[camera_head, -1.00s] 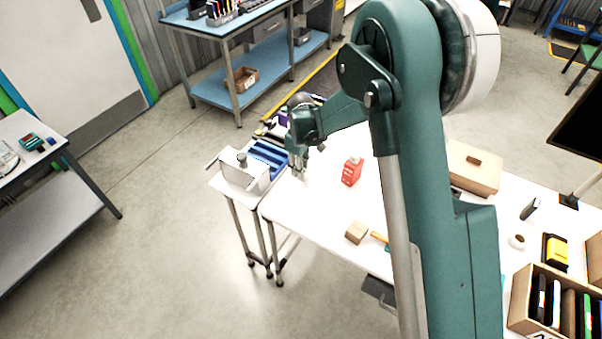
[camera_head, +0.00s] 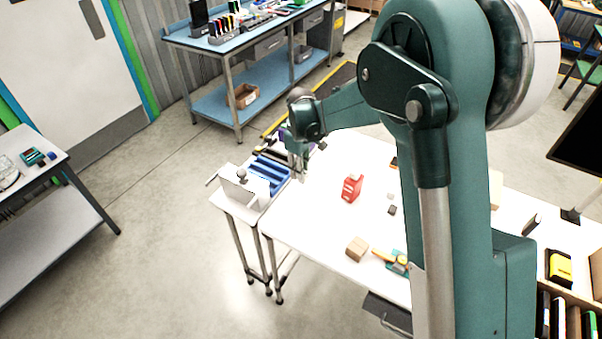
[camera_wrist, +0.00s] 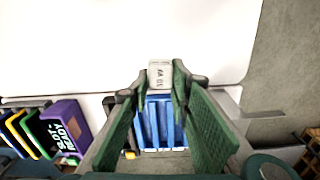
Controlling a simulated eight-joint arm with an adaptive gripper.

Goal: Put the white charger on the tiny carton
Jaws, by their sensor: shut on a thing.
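A white charger (camera_wrist: 160,74) with dark print is between the fingertips of my gripper (camera_wrist: 161,84) in the wrist view. My gripper is shut on it. In the head view my gripper (camera_head: 299,168) hangs over the left end of the white table, beside the blue tray; the charger is too small there to make out clearly. The tiny carton (camera_head: 357,248), a small brown box, sits near the table's front edge, to the right of and nearer than my gripper. It is not in the wrist view.
A red box (camera_head: 351,188) stands on the white table between my gripper and my arm. A yellow-handled tool (camera_head: 390,259) lies right of the tiny carton. A blue ribbed tray (camera_head: 268,173) and a metal box (camera_head: 243,188) are at the left. A purple box (camera_wrist: 66,125) shows in the wrist view.

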